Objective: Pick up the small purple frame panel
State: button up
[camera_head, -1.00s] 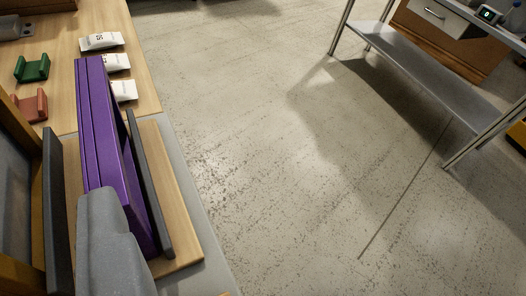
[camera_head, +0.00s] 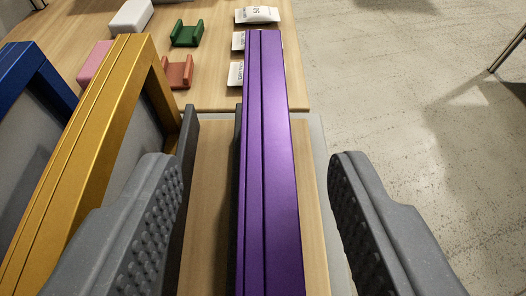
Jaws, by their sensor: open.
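The purple frame panel (camera_head: 267,170) stands on edge in the middle of the head camera view, its long top edge running away from me. My gripper (camera_head: 255,215) is open, with one grey ridged finger on each side of the panel.
A yellow frame (camera_head: 85,150) stands close to the left finger, with a blue frame (camera_head: 25,75) beyond it. Dark upright dividers (camera_head: 188,150) flank the panel's slot. Green (camera_head: 187,34) and red (camera_head: 177,72) brackets and white packets (camera_head: 257,15) lie on the table behind. Open floor is at right.

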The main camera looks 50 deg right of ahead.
aim_at(267, 142)
jog(key=x, duration=0.3)
jog(key=shift+s+d+f, duration=0.1)
jog(key=shift+d+f, duration=0.25)
jog(key=shift+d, duration=0.05)
jog(key=shift+w+d+f, duration=0.3)
jog(key=shift+w+d, duration=0.15)
grip_shut()
